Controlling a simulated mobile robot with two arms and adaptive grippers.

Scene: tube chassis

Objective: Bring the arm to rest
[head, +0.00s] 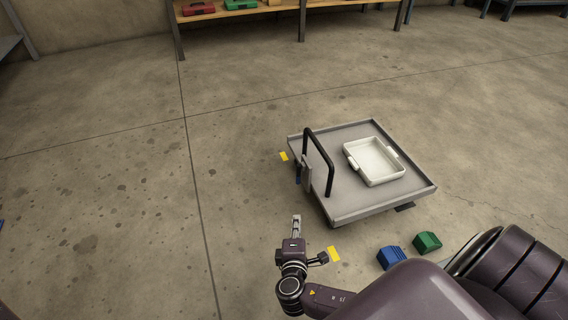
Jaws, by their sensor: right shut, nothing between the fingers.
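My right arm comes in from the lower right of the head view. Its gripper (297,220) points up the picture, away from me, with its fingers together and nothing between them. It is over the floor, left of and nearer than a grey cart (345,206) and apart from it in the picture. My left gripper does not show.
The cart has a black handle (318,150) and carries a white tray (374,160) that looks empty. A blue block (391,257) and a green block (427,242) lie near the cart. Yellow marks (334,254) are on the floor. A wooden bench (240,12) stands behind. The left floor is clear.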

